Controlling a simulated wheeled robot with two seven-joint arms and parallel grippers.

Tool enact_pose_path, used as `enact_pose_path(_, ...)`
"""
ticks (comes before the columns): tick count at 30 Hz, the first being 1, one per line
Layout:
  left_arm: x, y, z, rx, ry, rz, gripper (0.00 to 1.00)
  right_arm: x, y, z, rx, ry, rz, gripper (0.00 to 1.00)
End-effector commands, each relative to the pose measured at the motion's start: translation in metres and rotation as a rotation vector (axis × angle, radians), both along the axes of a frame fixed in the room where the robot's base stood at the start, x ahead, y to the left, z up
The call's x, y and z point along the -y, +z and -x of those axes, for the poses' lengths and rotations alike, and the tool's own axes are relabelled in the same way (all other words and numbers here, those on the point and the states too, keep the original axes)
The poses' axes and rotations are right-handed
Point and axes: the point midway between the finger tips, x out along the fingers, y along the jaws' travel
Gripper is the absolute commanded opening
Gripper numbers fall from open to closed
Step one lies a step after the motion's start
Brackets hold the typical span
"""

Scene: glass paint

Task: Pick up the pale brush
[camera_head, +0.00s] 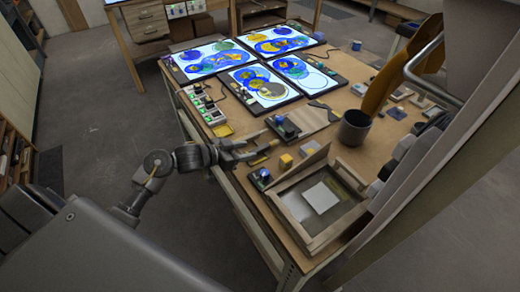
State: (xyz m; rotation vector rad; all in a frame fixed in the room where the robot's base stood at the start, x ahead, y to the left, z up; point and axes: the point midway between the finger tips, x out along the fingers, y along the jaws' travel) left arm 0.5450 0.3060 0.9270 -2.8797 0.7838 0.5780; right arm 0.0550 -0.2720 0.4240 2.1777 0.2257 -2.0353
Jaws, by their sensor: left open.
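My left gripper (268,143) reaches in from the left over the table's left edge. Its two fingers are apart and point right across the tabletop. A small tan, slender shape (262,158) shows by the lower finger; it may be the pale brush, but it is too small and too covered by the gripper to be sure. I cannot tell whether the fingers touch it. My right gripper does not show.
The wooden table (240,178) holds lit panels with coloured circles (268,88) at the back. A grey cup (354,128) stands on the right, and a wooden frame tray (290,222) is at the near end. Small blocks (286,161) and dark-based items (284,126) crowd the middle.

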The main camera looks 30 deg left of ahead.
Motion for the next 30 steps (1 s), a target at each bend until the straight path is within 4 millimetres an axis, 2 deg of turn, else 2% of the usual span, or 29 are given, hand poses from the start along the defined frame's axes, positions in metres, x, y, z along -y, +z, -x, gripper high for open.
enact_pose_path(7,0.006,-0.004,-0.01,-0.002,-0.001,0.003,0.45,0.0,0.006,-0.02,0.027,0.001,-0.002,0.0)
enact_pose_path(15,0.021,-0.021,-0.039,-0.001,0.0,0.002,0.45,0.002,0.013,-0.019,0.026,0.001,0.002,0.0)
enact_pose_path(24,0.023,-0.024,-0.042,0.0,0.0,-0.001,0.45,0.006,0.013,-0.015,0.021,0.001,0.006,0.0)
enact_pose_path(30,0.023,-0.024,-0.041,0.0,0.0,-0.001,0.19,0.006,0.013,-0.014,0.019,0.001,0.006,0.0)
